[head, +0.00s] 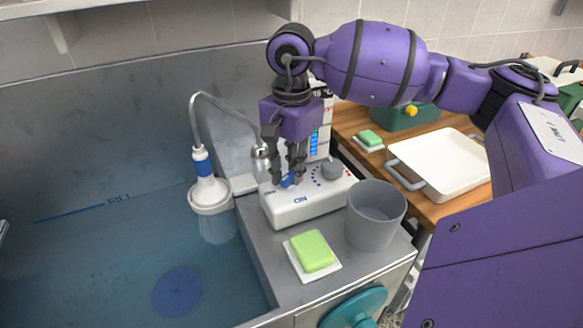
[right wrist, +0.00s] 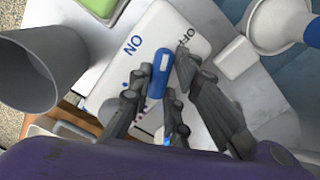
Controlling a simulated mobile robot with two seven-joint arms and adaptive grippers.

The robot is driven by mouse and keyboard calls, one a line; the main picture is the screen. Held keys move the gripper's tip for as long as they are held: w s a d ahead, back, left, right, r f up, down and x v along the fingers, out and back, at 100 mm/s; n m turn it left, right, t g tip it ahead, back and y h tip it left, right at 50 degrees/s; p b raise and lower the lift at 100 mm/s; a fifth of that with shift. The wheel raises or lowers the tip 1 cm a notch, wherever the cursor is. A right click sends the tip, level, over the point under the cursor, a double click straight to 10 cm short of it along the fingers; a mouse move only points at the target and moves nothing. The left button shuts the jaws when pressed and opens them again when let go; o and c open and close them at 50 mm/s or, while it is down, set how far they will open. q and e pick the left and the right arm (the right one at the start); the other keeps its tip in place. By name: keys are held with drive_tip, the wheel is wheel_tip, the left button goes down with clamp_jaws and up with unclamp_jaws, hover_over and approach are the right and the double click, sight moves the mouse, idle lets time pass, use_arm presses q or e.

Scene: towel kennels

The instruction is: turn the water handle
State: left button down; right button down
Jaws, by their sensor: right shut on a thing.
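The water handle (right wrist: 159,72) is a small blue lever with a pale stripe, on top of a white control box (head: 300,208). In the right wrist view, the box carries blue ON lettering and grey OFF lettering, and the lever's far end lies between the two words. My right gripper (head: 291,178) reaches down from above, its dark fingers closed around the lever. In the head view the fingers hide much of the blue handle (head: 287,181). My left gripper does not show.
A grey cup (head: 375,215) and a green soap on a white dish (head: 312,252) stand close by the box. A water-filled basin with a hanging shower head (head: 208,190) lies left. A teal wheel (head: 355,309) is at front; a white tray (head: 440,165) is right.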

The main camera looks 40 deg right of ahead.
drive_tip(key=m, duration=0.3)
drive_tip(key=shift+m, duration=1.3)
drive_tip(key=c, duration=1.6)
unclamp_jaws()
drive_tip(key=shift+c, duration=0.2)
